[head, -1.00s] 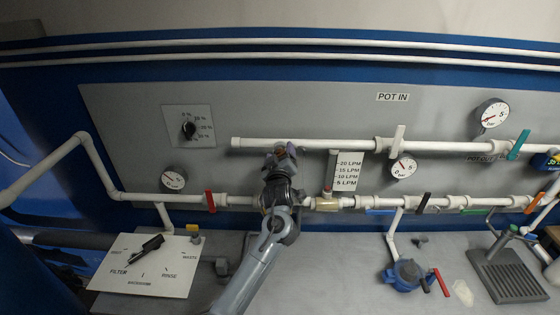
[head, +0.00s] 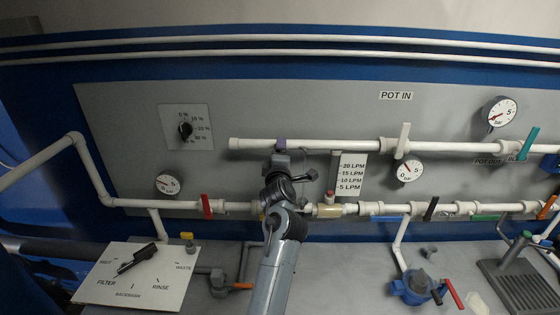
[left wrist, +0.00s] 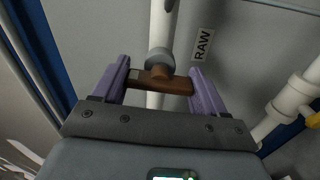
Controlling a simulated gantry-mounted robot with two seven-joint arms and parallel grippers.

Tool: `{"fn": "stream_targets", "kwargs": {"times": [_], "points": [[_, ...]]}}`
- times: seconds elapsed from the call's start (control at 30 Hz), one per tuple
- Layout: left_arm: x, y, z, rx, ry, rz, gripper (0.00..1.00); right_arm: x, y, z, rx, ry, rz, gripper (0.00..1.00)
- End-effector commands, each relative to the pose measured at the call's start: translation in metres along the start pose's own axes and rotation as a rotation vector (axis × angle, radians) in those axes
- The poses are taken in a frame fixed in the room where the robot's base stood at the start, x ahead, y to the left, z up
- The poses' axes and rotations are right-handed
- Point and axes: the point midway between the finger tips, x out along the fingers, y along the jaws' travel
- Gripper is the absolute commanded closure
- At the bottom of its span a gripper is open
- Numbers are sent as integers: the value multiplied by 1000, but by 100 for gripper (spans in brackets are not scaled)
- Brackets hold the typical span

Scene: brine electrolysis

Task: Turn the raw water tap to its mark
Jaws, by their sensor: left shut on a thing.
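The raw water tap shows in the left wrist view as a short brown handle (left wrist: 168,84) on a grey collar, on a white pipe beside a "RAW" label (left wrist: 202,44). My left gripper (left wrist: 160,70) has its purple fingers at the two ends of the handle and is shut on it. The handle lies nearly crosswise to the pipe. In the head view, my left gripper (head: 281,147) is at the upper white pipe and hides the tap. I cannot make out the tap's mark. My right gripper is not in view.
A flow scale (head: 350,175) stands right of my arm. A red lever (head: 206,206) is on the lower pipe to the left. A selector board (head: 120,282) lies at lower left, and a blue pump (head: 417,287) at lower right. Bench beside my arm is mostly free.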

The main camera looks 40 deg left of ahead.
Motion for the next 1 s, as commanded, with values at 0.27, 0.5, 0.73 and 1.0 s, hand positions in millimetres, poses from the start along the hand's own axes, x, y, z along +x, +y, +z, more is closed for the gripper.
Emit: {"fn": "stream_targets", "kwargs": {"times": [0.27,0.5,0.73,1.0], "points": [[0,-2,0,-91,1,-2,58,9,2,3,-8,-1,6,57],[0,-1,-1,-108,1,-2,58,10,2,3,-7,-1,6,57],[0,-1,-1,-108,1,-2,58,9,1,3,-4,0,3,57],[0,0,0,-107,1,-1,2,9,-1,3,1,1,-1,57]]}}
